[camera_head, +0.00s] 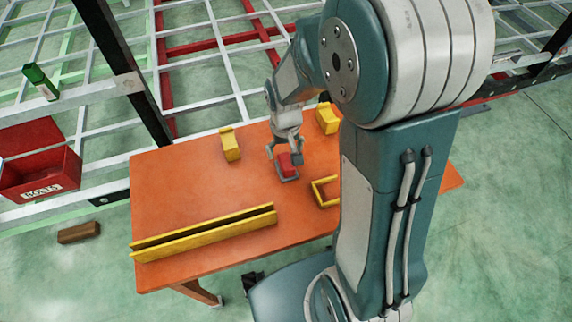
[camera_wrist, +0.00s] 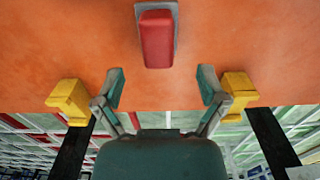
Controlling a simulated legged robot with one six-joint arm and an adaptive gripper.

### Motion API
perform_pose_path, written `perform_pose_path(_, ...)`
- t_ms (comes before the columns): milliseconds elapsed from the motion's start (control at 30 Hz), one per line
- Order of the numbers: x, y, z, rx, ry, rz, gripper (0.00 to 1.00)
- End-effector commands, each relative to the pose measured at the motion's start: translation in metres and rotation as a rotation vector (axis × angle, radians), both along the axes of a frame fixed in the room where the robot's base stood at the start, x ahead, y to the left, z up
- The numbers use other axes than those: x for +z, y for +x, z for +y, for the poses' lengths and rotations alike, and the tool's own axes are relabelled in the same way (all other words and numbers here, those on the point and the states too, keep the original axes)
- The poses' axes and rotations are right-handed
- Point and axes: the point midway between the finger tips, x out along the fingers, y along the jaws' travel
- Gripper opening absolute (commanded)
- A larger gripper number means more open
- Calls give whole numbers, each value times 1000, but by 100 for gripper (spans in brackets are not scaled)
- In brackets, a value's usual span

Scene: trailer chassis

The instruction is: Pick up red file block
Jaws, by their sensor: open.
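The red file block (camera_head: 289,163) sits on a small grey base on the orange table, near the table's middle. In the wrist view the block (camera_wrist: 157,40) is at the top centre, with the grey base (camera_wrist: 176,20) showing around it. My gripper (camera_head: 285,150) is just above and beside the block in the head view. In the wrist view my gripper (camera_wrist: 160,82) has its two fingers spread wide and nothing between them. The block lies beyond the fingertips, roughly in line with the gap. I cannot tell from the head view whether a finger touches it.
Two yellow blocks (camera_head: 230,145) (camera_head: 327,118) stand near the far edge of the orange table (camera_head: 180,190). A yellow frame (camera_head: 316,192) lies right of the red block, partly behind my arm. A long yellow channel (camera_head: 205,234) lies at the front. A red bin (camera_head: 40,165) is off the table.

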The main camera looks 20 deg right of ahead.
Motion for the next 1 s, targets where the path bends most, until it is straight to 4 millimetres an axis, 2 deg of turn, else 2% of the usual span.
perform_pose_path(333,-46,0,-2,0,0,3,91)
perform_pose_path(467,-53,0,-2,0,0,0,91)
perform_pose_path(667,-53,0,-2,0,0,0,91)
perform_pose_path(700,-53,0,-2,0,0,-1,74)
perform_pose_path(767,-53,0,-2,0,0,0,47)
perform_pose_path(800,-53,0,-2,0,0,0,29)
perform_pose_path(867,-53,0,-2,0,0,0,2)
perform_pose_path(1000,-53,0,-2,0,0,0,0)
